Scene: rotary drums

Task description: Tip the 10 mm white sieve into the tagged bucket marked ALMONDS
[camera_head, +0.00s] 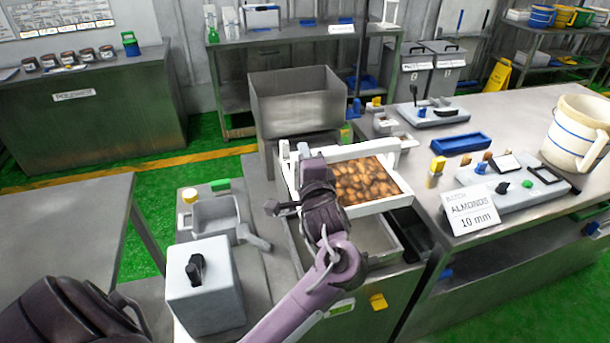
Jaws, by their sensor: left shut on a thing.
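The white sieve (384,206) holds a layer of brown almonds (362,182) and sits roughly level over a steel tray (378,240) at the middle. My left gripper (304,165) is at the sieve's left side, shut on its white frame; the wrist hides the fingertips and part of that side. A card (470,208) reading ALMONDS 10 mm stands on the right bench. A white bucket with blue bands (575,135) stands upright at the far right of that bench; no tag on it is readable. My right gripper is not in view.
A grey control box (204,290) and a grey scoop-like tray (214,214) are left of the sieve. A tall steel hopper (298,102) stands behind it. Grey panels (515,190) and a blue tray (461,144) lie on the right bench between sieve and bucket.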

